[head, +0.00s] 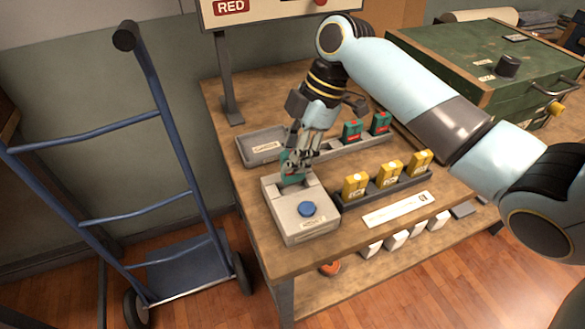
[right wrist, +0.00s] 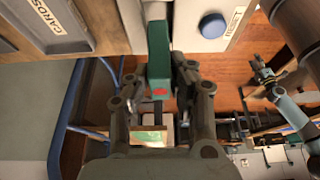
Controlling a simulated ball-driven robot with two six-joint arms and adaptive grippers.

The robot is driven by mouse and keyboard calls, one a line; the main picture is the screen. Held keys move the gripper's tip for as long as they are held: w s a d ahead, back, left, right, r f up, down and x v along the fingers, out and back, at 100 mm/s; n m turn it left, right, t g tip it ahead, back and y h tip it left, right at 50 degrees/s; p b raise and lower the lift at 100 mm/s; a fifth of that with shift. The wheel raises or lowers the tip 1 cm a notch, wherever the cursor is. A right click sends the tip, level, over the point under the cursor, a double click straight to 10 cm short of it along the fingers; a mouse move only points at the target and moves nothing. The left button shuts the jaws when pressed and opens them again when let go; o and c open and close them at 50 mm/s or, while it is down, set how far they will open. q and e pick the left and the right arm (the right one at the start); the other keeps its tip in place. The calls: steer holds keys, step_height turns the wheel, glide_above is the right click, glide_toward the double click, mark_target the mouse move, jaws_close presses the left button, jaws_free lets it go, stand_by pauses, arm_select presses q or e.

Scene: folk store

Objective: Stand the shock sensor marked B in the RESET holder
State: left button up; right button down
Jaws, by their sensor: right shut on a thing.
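My right gripper (head: 294,160) is shut on a green shock sensor (head: 287,170), just above or at the recess of a pale grey holder box (head: 290,226) with a blue button. The sensor also shows in the right wrist view (right wrist: 159,42), with a red mark on its near end; I cannot read a letter on it. Its far end is at the holder's slot, but I cannot tell whether it is seated.
A grey tray (head: 262,157) behind the holder has two green sensors (head: 352,130) at its right. A dark rack (head: 372,190) of yellow sensors stands right of the holder. A green case (head: 470,60) is at the back right. A blue hand truck (head: 165,130) stands left of the bench.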

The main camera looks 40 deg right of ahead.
mark_target(288, 181)
steer(key=shift+f, duration=2.05)
steer(key=shift+f, duration=0.15)
steer(key=c, duration=1.2)
jaws_free()
steer(key=v, duration=1.2)
